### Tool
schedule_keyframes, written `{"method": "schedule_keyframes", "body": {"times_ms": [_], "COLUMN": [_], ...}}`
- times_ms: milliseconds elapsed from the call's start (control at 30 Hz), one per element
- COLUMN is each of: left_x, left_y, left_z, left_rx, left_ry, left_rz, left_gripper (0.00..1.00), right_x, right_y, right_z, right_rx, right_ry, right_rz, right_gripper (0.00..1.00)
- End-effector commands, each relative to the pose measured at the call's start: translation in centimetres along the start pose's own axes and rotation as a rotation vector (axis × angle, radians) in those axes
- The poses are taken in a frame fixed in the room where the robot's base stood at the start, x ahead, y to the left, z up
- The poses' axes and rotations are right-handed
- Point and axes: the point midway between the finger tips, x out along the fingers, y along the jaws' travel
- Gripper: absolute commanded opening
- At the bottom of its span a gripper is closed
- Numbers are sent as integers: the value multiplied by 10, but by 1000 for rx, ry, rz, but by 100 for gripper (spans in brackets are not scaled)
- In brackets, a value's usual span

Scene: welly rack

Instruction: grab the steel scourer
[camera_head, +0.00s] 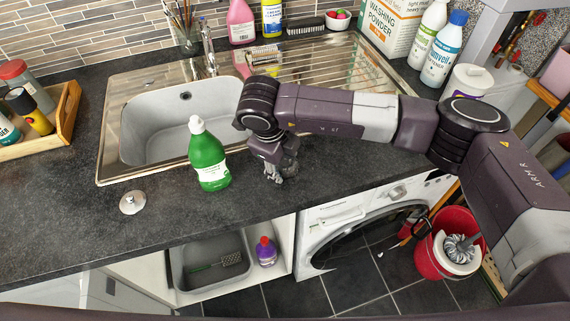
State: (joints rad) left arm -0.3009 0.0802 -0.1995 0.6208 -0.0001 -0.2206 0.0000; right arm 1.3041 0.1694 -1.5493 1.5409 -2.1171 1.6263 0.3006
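My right gripper (274,172) points down at the dark worktop, just right of the green bottle and in front of the sink's edge. A small grey, rough-looking lump (290,168), which looks like the steel scourer, shows right at its fingers. The fingers and wrist hide part of it. I cannot tell whether the fingers are closed on it or only around or beside it. My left gripper is not in view.
A green bottle (208,160) with a white cap stands close left of the gripper. A round metal plug (132,202) lies on the worktop (70,215) further left. The sink (160,135) is behind; the worktop's front edge is close.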

Motion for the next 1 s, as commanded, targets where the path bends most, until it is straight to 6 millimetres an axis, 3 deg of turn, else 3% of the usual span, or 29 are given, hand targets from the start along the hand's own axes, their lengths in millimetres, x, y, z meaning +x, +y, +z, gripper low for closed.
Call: {"method": "schedule_keyframes", "body": {"times_ms": [367, 567, 767, 1000], "left_x": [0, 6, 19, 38], "left_y": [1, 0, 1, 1], "left_z": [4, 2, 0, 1], "left_rx": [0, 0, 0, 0], "left_ry": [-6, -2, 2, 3], "left_rz": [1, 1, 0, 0], "left_gripper": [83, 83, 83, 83], "right_x": [-1, -14, -50, -118], "right_y": [-1, -5, -17, -38], "right_z": [0, 1, 2, 1], "right_rx": [0, 1, 1, 2], "right_ry": [-1, -2, -6, -5], "right_rz": [-1, -2, -5, -6], "right_gripper": [34, 34, 34, 34]}}
